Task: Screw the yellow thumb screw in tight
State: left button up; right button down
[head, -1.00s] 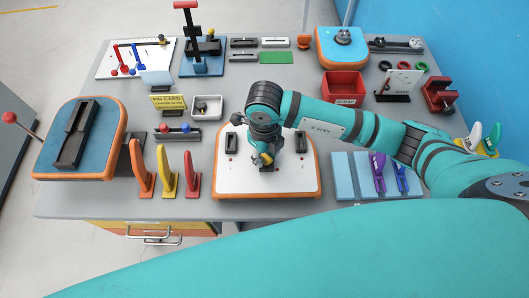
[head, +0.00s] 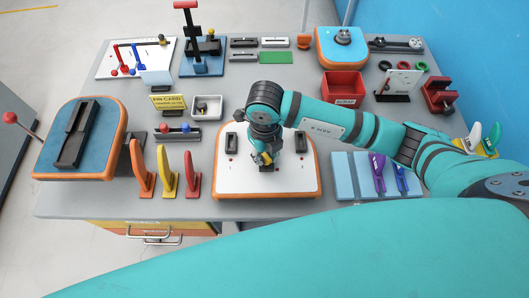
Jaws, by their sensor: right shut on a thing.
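My right gripper (head: 263,159) points down over the white board with the orange rim (head: 230,181) at the front middle of the table. It is shut on the yellow thumb screw (head: 266,157), of which only a small yellow part shows by the fingers. A black block sits on the board under the gripper. The screw's lower end and its hole are hidden, so I cannot tell how deep it sits. My left gripper is not in view.
Orange, yellow and red upright pieces (head: 168,174) stand left of the board. A light blue pad (head: 346,184) with purple and blue tools lies to its right. A red bin (head: 343,88) and a yellow sign (head: 168,102) stand farther back.

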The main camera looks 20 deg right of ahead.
jog(key=shift+m, duration=0.8)
jog(key=shift+d+r+m+p, duration=0.15)
jog(key=shift+m+p, duration=0.2)
jog(key=shift+m, duration=1.45)
jog(key=shift+d+m+p, duration=0.1)
jog(key=shift+m+p, duration=0.35)
jog(key=shift+m, duration=1.25)
